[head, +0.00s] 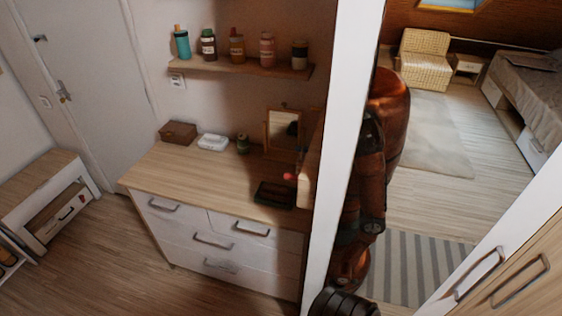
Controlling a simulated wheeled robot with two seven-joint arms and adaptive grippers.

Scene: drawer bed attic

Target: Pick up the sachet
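I cannot pick out the sachet for certain. A small white pack (212,142) lies on the wooden top of the white dresser (180,170), between a brown box (178,132) and a small dark jar (243,144). I cannot tell whether this pack is the sachet. A dark shallow tray (274,195) sits near the dresser's front right, with a small red item (290,177) behind it. No gripper fingers show clearly in the head view. A jointed orange and black form stands behind the white post.
A wall shelf (240,68) holds several bottles above the dresser. A framed mirror (283,131) stands on the dresser. A white post (343,150) divides the view. A low bench (50,200) stands at left. Wood floor (125,255) before the dresser is clear.

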